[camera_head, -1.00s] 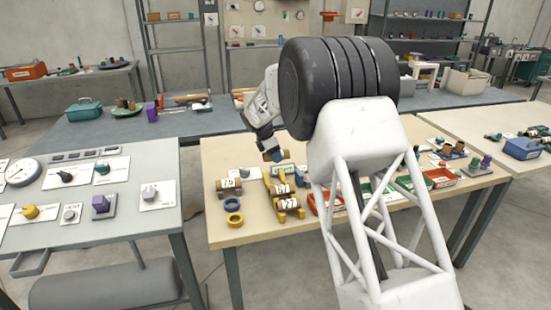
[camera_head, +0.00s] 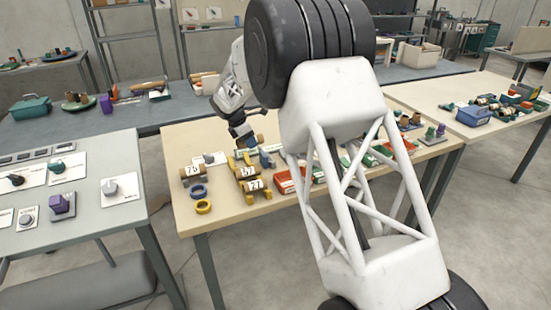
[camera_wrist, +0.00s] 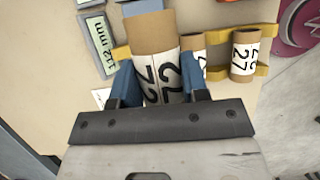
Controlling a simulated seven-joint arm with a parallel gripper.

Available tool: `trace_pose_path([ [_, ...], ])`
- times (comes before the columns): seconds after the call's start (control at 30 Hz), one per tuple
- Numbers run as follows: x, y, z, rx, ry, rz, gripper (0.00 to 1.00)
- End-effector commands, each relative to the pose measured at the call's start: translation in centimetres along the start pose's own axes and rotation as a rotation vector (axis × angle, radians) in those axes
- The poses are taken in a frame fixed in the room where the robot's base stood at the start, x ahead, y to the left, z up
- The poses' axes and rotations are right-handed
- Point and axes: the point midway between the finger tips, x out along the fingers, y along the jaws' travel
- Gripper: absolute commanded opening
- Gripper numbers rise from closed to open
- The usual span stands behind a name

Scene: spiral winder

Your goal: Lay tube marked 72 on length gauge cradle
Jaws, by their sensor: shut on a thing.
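My gripper (camera_wrist: 161,82) is shut on a brown cardboard tube (camera_wrist: 150,34) in the wrist view. Its blue fingers press the tube's two sides. The tube's white label shows a 7 and 2s, turned on its side and partly cut off by my gripper. In the head view my gripper (camera_head: 243,137) is over the back left of the beige table, behind the yellow rack (camera_head: 265,190). A grey plate marked 112 mm (camera_wrist: 97,45) lies left of the tube in the wrist view. I cannot tell for certain which thing is the gauge cradle.
Tubes marked 47 (camera_head: 247,173) and 27 (camera_head: 256,185) lie on the yellow rack. A tube marked 75 (camera_head: 192,171) lies to its left. Blue (camera_head: 198,191) and yellow (camera_head: 203,207) rings lie in front. Red trays (camera_head: 289,181) stand to the right. My arm hides part of the table.

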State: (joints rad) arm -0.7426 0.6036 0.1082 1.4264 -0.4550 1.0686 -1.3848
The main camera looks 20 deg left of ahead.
Motion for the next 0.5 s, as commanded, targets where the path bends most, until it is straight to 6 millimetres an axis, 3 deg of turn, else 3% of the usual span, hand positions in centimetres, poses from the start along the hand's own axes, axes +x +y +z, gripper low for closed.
trace_pose_path([
  [0.5,2.8,-9.1,5.4,0.010,0.000,0.020,0.19],
])
